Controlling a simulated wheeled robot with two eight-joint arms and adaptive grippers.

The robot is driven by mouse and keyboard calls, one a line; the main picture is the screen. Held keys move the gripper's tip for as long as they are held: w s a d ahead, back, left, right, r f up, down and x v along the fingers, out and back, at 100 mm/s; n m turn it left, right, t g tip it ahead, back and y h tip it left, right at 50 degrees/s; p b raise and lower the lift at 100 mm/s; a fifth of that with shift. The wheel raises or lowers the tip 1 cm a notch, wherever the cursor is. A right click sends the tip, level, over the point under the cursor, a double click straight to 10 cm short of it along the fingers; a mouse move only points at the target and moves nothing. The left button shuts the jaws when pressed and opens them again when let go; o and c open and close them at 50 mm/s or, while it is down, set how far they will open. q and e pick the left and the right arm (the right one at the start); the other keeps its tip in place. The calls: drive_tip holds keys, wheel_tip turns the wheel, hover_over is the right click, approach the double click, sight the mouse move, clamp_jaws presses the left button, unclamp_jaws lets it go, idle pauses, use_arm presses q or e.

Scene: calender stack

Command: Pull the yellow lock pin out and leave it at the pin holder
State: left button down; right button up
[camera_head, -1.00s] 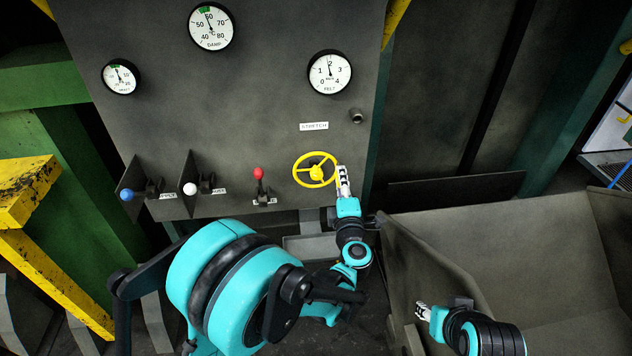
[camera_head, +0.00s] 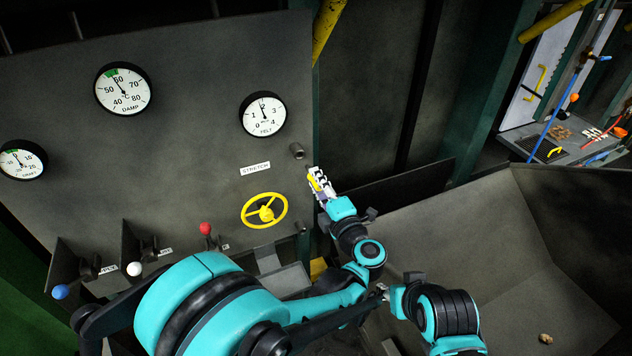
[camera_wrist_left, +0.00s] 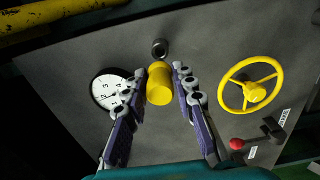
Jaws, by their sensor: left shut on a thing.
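The yellow lock pin (camera_head: 315,183) is between the fingers of my left gripper (camera_head: 317,179), right of the yellow handwheel (camera_head: 265,210). In the left wrist view the pin (camera_wrist_left: 159,86) shows as a short yellow cylinder, and my left gripper (camera_wrist_left: 161,76) is shut on it. A dark round stub (camera_head: 297,151), perhaps the pin holder, sticks out of the panel just up and left of the pin. It also shows in the left wrist view (camera_wrist_left: 160,48), just beyond the pin; contact cannot be told. My right gripper (camera_head: 383,291) is small at lower centre, its fingers unclear.
The grey panel (camera_head: 200,120) carries several gauges, the STRETCH label (camera_head: 255,168) and a red-knobbed lever (camera_head: 206,229). Blue (camera_head: 60,292) and white (camera_head: 134,269) knobs are at lower left. A large grey trough (camera_head: 480,230) lies right of my arms.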

use_arm(q)
drive_tip(key=shift+w+a, duration=0.1)
drive_tip(key=shift+b+x, duration=0.4)
drive_tip(key=shift+x, duration=1.5)
drive_tip(key=c, duration=1.8)
unclamp_jaws()
drive_tip(key=shift+c, duration=0.2)
clamp_jaws()
